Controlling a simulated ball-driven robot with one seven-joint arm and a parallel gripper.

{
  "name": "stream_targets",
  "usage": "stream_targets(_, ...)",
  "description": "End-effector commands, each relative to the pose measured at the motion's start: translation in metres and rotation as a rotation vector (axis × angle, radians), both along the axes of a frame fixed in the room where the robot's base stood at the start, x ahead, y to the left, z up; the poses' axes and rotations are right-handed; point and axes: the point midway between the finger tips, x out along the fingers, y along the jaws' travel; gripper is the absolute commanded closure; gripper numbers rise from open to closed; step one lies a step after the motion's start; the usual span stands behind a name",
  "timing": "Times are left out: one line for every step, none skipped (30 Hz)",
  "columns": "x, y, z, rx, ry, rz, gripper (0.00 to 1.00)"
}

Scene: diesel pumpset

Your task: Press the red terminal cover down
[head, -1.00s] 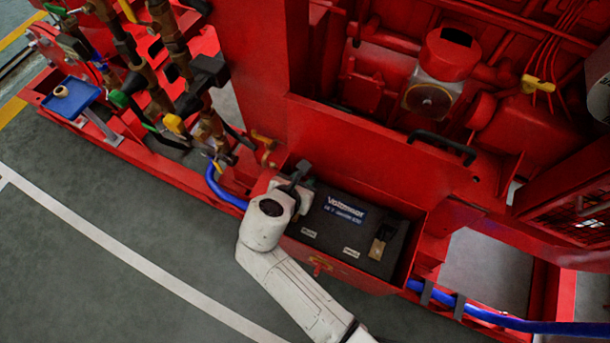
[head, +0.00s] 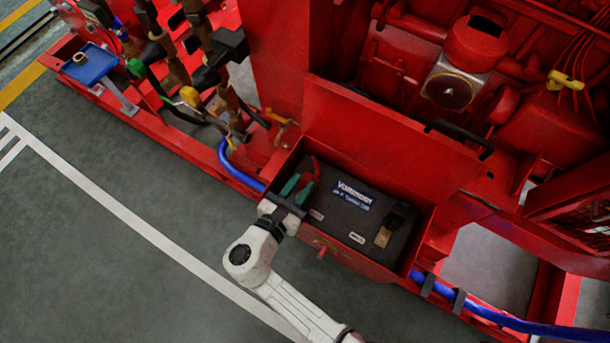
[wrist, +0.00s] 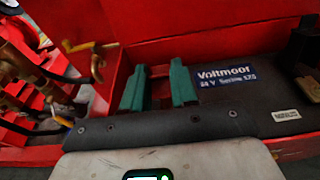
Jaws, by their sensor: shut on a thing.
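The black battery (head: 338,222) with a blue Voltmoor label sits in a red open-topped box. The red terminal cover (head: 314,168) shows at the battery's left end, at the far side of my fingers. My gripper (head: 298,186) has its two teal fingers over the battery's left end, with a gap between them. In the wrist view the fingers (wrist: 159,72) stand either side of something red, and they are shut on it. Most of the cover is hidden by the fingers, so I cannot tell how far down it sits.
A black terminal piece (head: 400,216) with a brass part stands at the battery's right end. The red box walls (head: 345,258) surround the battery closely. Valves and pipes (head: 205,95) stand at the left. A blue hose (head: 235,170) runs beside the box. The floor in front is clear.

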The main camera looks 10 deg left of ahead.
Motion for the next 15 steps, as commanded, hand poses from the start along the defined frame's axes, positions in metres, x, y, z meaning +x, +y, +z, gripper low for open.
stream_targets(-0.008,0.001,-0.018,-0.017,-0.004,0.013,1.00)
stream_targets(-0.010,0.001,-0.019,-0.024,-0.022,0.014,1.00)
stream_targets(-0.011,0.002,-0.021,-0.033,-0.045,0.015,1.00)
stream_targets(-0.012,0.002,-0.022,-0.035,-0.061,0.014,1.00)
stream_targets(-0.013,0.002,-0.022,-0.037,-0.068,0.013,1.00)
stream_targets(-0.014,0.002,-0.023,-0.034,-0.065,0.012,1.00)
stream_targets(-0.015,0.003,-0.024,-0.034,-0.065,0.011,1.00)
stream_targets(-0.015,0.003,-0.025,-0.035,-0.064,0.011,1.00)
stream_targets(-0.016,0.003,-0.026,-0.035,-0.064,0.011,1.00)
stream_targets(-0.017,0.003,-0.027,-0.035,-0.064,0.010,1.00)
stream_targets(-0.017,0.003,-0.027,-0.034,-0.064,0.010,1.00)
stream_targets(-0.018,0.003,-0.028,-0.035,-0.064,0.009,1.00)
stream_targets(-0.018,0.003,-0.028,-0.035,-0.064,0.009,1.00)
stream_targets(-0.018,0.003,-0.029,-0.035,-0.064,0.008,1.00)
stream_targets(-0.018,0.003,-0.029,-0.035,-0.064,0.008,1.00)
